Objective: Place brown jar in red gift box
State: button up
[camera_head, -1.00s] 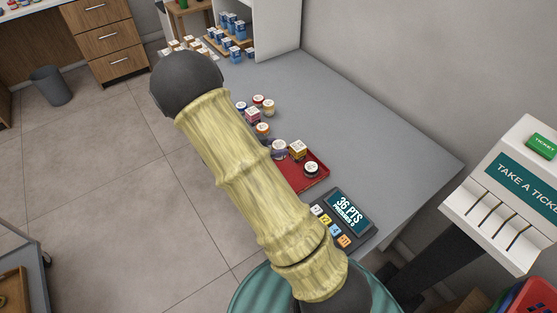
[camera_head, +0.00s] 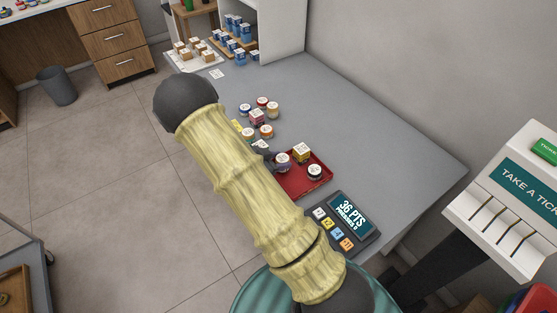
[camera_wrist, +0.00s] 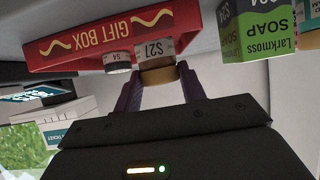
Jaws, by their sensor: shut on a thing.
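My gripper (camera_wrist: 160,92) is shut on a brown jar (camera_wrist: 158,74) with an S27 label in the wrist view, which shows the scene upside down. The red gift box (camera_wrist: 75,43) is right by the jar, and the jar overlaps its front wall. In the head view the red gift box (camera_head: 288,189) is an open tray on the counter. A white-topped jar (camera_head: 283,161), seemingly the held one, is at its left side beside my dark fingers. I cannot tell whether it touches the floor of the box. My arm hides part of the box.
A green soap box (camera_wrist: 244,30) is close by my gripper. A points display (camera_head: 348,212) lies in front. The counter's right side is clear.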

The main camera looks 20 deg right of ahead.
jog(key=shift+f, duration=0.2)
jog(key=o, duration=1)
jog(key=shift+r, duration=0.1)
jog(key=shift+r, duration=0.2)
jog(key=v, duration=1.2)
jog(key=shift+w+f, duration=0.1)
jog(key=shift+w, duration=0.05)
